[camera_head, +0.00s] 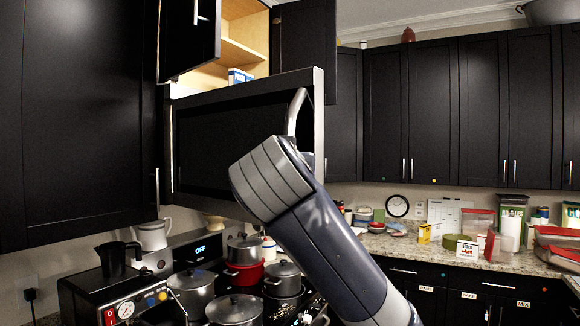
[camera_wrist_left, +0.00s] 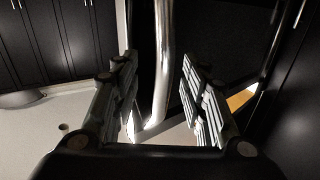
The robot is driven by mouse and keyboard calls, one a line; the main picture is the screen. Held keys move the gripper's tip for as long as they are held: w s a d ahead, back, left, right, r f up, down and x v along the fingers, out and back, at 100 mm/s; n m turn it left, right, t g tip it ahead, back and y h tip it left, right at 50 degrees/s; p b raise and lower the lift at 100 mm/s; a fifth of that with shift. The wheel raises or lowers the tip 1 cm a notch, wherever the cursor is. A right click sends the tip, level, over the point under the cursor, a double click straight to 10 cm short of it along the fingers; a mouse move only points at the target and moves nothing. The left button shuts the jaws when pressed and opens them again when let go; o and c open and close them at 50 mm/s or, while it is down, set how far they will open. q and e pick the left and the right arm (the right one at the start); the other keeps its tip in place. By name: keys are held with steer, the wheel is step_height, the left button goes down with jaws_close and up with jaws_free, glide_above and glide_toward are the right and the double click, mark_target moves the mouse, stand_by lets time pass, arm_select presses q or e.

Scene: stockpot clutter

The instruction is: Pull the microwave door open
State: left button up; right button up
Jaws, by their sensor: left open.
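The microwave (camera_head: 318,130) is mounted under the upper cabinets, with a dark door (camera_head: 225,140) on its front. Its curved silver handle (camera_head: 296,108) is at the door's right side, and its lower part is hidden behind my arm. In the left wrist view the handle (camera_wrist_left: 163,55) is a shiny upright bar between the fingers of my left gripper (camera_wrist_left: 160,95). The gripper is open, with a gap on each side of the bar. My arm hides the gripper in the head view. My right gripper is in neither view. The door looks shut.
Below the microwave, several pots (camera_head: 235,308) crowd the stove, beside a coffee machine (camera_head: 115,295). An upper cabinet door (camera_head: 190,35) stands open above the microwave. The right counter (camera_head: 400,245) holds containers and boxes.

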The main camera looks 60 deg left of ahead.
arm_select(q)
steer(key=v, duration=0.5)
steer(key=shift+s+d, duration=0.2)
steer(key=shift+d, duration=0.15)
